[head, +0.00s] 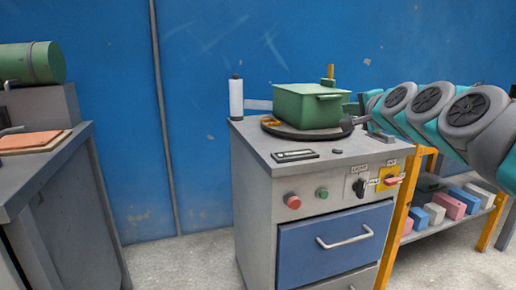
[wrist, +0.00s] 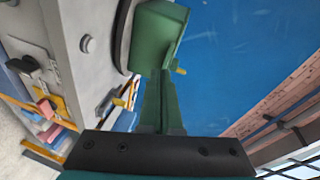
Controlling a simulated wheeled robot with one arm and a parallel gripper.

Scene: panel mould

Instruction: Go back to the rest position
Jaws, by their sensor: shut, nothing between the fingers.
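My gripper (head: 352,108) shows in the head view just right of a green lidded box (head: 308,106), partly hidden by it. In the wrist view its two green fingers (wrist: 160,78) are shut together and empty. Their tips are close to the green box (wrist: 156,38); I cannot tell whether they touch it. My arm reaches in from the right, above the cabinet's right side. The box sits on a dark round plate (head: 276,130) on top of the grey cabinet (head: 258,190).
A white cylinder (head: 236,98) and a flat dark item (head: 295,155) are on the cabinet top. Its front has buttons, switches and a blue drawer (head: 335,250). An orange-framed rack (head: 395,225) with several blocks stands right. A grey bench (head: 50,180) stands left. A blue wall (head: 200,60) is behind.

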